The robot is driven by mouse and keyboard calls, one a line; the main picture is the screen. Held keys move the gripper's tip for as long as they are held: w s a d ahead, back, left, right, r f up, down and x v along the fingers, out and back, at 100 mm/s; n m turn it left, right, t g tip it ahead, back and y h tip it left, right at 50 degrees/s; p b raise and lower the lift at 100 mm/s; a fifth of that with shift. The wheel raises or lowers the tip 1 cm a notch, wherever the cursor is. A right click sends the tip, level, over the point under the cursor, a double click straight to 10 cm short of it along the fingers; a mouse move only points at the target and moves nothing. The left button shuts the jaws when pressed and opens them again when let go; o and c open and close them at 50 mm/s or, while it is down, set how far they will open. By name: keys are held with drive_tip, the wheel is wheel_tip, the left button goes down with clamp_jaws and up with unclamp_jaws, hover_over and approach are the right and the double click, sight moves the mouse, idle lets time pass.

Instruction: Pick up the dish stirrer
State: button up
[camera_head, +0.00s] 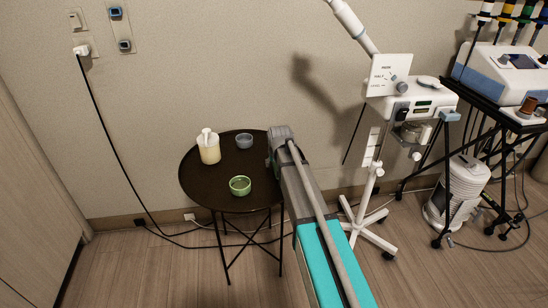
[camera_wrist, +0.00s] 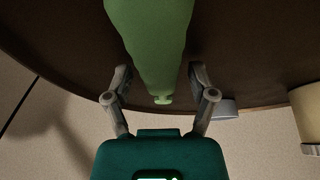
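In the wrist view a long, tapering green piece (camera_wrist: 150,38) runs down from the top edge between my fingers. It ends in a small knob; it may be the dish stirrer, and its wide end is out of frame. My gripper (camera_wrist: 160,76) has its fingers apart, one on each side of it, with no clear grip. In the head view my arm's end covers the right edge of the round dark table (camera_head: 207,185), hiding my fingers and the green piece. A green bowl (camera_head: 240,186) stands at the table's front.
A cream container (camera_head: 210,153) with a white top and a grey-blue bowl (camera_head: 244,141) stand at the table's back. A white machine on a wheeled stand (camera_head: 410,104) is right of my arm.

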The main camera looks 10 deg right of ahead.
clamp_jaws()
drive_tip(key=shift+r, duration=0.15)
wheel_tip(320, 180, up, 3)
drive_tip(key=p, duration=0.3)
drive_tip(key=shift+f, duration=0.2)
drive_tip(key=s+r+p, duration=0.1)
drive_tip(key=r+p, duration=0.1)
drive_tip(key=s+r+p, duration=0.4)
drive_tip(key=r+p, duration=0.1)
drive_tip(key=shift+a, duration=0.4)
drive_tip(key=s+a+r+p, duration=0.1)
drive_tip(key=s+r+p, duration=0.2)
drive_tip(key=s, duration=0.6)
drive_tip(key=shift+a+r, duration=0.25)
drive_tip(key=shift+r, duration=0.05)
